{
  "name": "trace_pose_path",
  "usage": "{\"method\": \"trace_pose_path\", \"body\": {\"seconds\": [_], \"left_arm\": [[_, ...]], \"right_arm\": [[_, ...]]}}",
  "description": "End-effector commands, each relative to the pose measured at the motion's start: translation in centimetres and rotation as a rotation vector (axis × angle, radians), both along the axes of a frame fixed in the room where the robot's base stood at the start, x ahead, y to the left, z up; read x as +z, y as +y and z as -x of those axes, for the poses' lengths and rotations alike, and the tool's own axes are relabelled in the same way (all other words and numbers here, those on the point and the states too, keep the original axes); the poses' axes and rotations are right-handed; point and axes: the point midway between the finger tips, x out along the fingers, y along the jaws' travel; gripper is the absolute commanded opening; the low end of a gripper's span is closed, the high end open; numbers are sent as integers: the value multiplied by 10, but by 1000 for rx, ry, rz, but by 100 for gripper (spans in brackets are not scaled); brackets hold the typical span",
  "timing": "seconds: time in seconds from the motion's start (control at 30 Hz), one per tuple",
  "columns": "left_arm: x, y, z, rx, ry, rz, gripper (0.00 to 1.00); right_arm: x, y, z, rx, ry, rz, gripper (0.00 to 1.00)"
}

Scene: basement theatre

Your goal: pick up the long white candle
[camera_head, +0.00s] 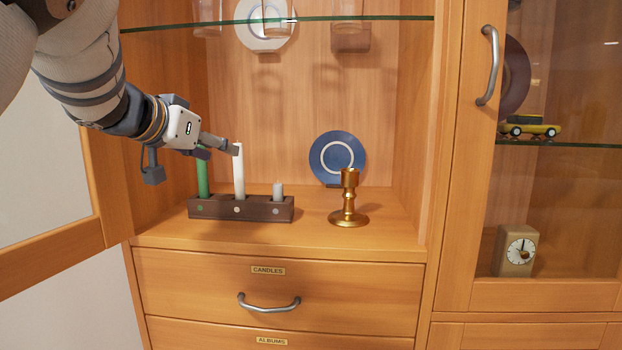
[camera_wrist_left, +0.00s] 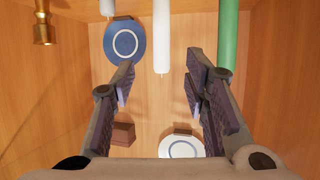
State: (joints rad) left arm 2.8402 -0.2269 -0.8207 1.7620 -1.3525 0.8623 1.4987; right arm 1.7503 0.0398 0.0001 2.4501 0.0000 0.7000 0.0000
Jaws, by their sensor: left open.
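The long white candle (camera_head: 239,178) stands upright in the middle of a dark wooden holder (camera_head: 215,210). My left gripper (camera_head: 196,163) is open and empty at the height of the candle tops; one finger reaches close to the white candle's top. In the left wrist view, the white candle (camera_wrist_left: 161,38) shows between the spread fingers (camera_wrist_left: 162,76), with the green candle (camera_wrist_left: 228,35) beside the right finger. Contact cannot be told. My right gripper is not in view.
A brass candlestick (camera_head: 348,205) stands right of the holder, before a blue plate (camera_head: 337,157). A glass shelf (camera_head: 370,18) runs above. The open cabinet door (camera_head: 90,235) is at left. Drawers (camera_head: 215,285) lie below; bare shelf lies in front of the holder.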

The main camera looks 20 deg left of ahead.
Motion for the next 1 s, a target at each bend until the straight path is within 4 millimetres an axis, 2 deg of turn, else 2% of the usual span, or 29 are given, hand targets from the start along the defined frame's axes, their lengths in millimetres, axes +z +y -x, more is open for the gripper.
{"method": "trace_pose_path", "body": {"seconds": [0.1,0.23,0.4,0.5,0.73,0.77,0.93,1.0], "left_arm": [[-12,0,-23,0,3,-1,41],[-19,-1,-37,-1,2,1,41],[-41,0,-63,0,3,2,41],[-44,-1,-76,-1,2,0,41],[-45,-1,-79,1,0,2,41],[-45,-1,-79,1,0,2,39],[-45,-1,-79,0,0,2,1],[-45,-1,-79,0,1,2,0]], "right_arm": [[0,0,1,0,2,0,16],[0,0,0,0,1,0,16],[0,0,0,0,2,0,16],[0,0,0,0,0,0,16],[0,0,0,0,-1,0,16],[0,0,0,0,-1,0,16],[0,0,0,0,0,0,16],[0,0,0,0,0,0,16]]}}
